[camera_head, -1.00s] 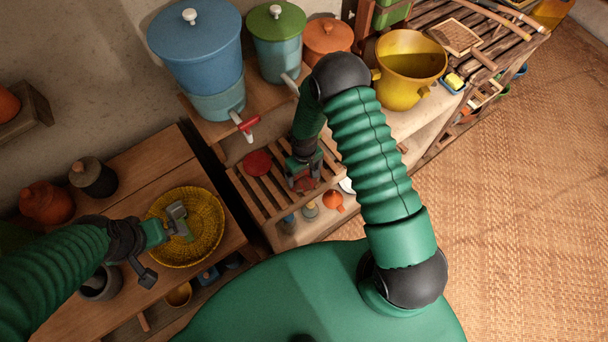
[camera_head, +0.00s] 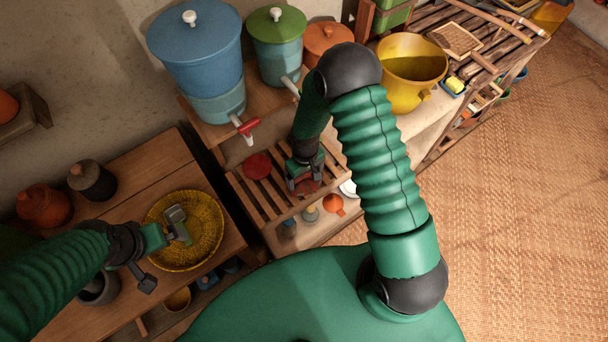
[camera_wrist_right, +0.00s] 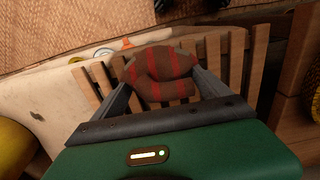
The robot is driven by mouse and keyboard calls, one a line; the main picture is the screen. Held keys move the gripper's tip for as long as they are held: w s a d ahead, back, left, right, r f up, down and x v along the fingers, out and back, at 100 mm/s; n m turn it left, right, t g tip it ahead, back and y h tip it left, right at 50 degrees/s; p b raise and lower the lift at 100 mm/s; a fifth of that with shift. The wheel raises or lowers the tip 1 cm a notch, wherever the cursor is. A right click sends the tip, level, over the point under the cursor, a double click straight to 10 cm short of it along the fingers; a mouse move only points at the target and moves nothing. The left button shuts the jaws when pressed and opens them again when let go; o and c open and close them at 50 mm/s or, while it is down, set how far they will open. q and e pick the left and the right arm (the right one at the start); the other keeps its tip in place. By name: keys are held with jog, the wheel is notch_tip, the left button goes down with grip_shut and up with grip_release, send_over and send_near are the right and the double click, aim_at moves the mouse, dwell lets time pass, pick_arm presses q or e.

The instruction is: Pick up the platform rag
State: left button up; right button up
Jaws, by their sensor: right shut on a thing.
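The platform rag (camera_wrist_right: 160,75) is brown with red stripes and looks bunched up. In the right wrist view it sits between the two fingers of my right gripper (camera_wrist_right: 158,88), which is shut on it. In the head view my right gripper (camera_head: 304,182) is over the slatted wooden platform (camera_head: 262,200), with a reddish bit of the rag (camera_head: 306,187) showing between its fingers. I cannot tell whether the rag still touches the slats. My left gripper (camera_head: 176,222) is over a yellow woven basket (camera_head: 205,250); its fingers are too small to judge.
A red round thing (camera_head: 257,166) lies on the slats left of my right gripper. A blue water container (camera_head: 198,45) with a red tap (camera_head: 247,126) stands behind. An orange funnel (camera_head: 333,205) is below the platform. A yellow pot (camera_head: 410,72) stands at the right.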

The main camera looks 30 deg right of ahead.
jog(key=s+a+r+b, duration=0.15)
jog(key=s+a, duration=0.25)
jog(key=s, duration=1)
notch_tip(320, 180, up, 14)
jog(key=m, duration=0.2)
send_over(304, 177)
jog(key=a, duration=0.1)
jog(key=s+a+f+n+b, duration=0.1)
jog(key=s+a+f+b, duration=0.1)
jog(key=s+f+b, duration=0.4)
jog(key=s+a+f+n+b, duration=0.1)
jog(key=s+a+f+b, duration=0.2)
jog(key=s+f+b, duration=0.4)
jog(key=w+d+f+p, duration=0.1)
jog(key=w+d, duration=0.1)
jog(key=w, duration=0.3)
jog(key=w+d+p, duration=0.1)
jog(key=w+d, duration=0.1)
jog(key=w, duration=0.3)
jog(key=w+d+f+p, duration=0.1)
jog(key=w+d, duration=0.2)
jog(key=w, duration=0.2)
jog(key=shift+f, duration=0.35)
jog(key=shift+w+f, duration=0.1)
jog(key=shift+f, duration=1.6)
jog(key=o, duration=1.2)
jog(key=shift+c, duration=0.2)
